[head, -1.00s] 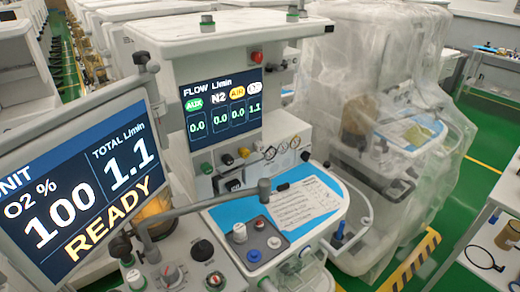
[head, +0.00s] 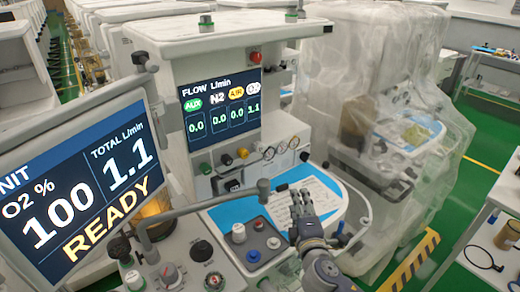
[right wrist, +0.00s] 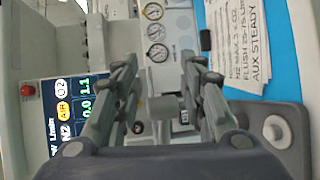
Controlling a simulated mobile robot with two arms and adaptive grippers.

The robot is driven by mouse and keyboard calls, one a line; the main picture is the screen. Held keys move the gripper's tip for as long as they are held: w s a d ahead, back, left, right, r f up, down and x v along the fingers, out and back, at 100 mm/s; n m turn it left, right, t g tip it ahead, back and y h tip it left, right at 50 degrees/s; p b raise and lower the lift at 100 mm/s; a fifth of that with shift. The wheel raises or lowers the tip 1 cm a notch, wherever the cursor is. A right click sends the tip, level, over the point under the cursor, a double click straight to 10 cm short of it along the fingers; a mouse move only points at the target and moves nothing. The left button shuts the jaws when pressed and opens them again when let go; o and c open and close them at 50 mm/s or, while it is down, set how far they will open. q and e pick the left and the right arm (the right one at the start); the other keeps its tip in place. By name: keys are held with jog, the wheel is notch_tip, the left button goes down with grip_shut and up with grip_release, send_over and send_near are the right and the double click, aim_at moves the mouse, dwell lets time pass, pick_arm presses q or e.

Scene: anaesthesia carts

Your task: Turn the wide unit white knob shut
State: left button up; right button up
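The wide unit (head: 215,48) stands in the middle of the head view, with its flow screen (head: 222,106) reading 1.1 in the white-labelled column. A row of knobs sits below the screen: green (head: 206,168), black (head: 227,159), yellow (head: 242,153) and a small pale one (head: 257,147) beside the gauges, which looks like the white knob. My right gripper (head: 301,194) is raised over the worktop, to the right of and nearer than the knobs. In the right wrist view its fingers (right wrist: 160,68) are apart with nothing between them. I cannot clearly pick out the white knob there. My left gripper is not in view.
A tilted monitor (head: 75,180) showing READY fills the left side. A grey jointed arm (head: 205,205) crosses in front of the panel. The blue worktop (head: 232,211) carries a paper sheet (head: 318,190). A plastic-covered unit (head: 345,70) stands to the right.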

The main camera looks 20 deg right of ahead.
jog(key=w+a+r+n+t+y, duration=0.25)
jog(key=w+r+n+y, duration=0.45)
jog(key=n, duration=0.5)
jog(key=n+g+y, duration=0.2)
jog(key=n+y, duration=0.1)
jog(key=n, duration=0.9)
send_near(261, 149)
jog(key=b+x, duration=0.4)
jog(key=x, duration=0.5)
jog(key=shift+w+f, duration=0.2)
jog(key=shift+w+a+r, duration=0.15)
jog(key=shift+w+a, duration=0.1)
jog(key=shift+w, duration=0.25)
jog(key=shift+c, duration=0.3)
jog(key=c, duration=0.7)
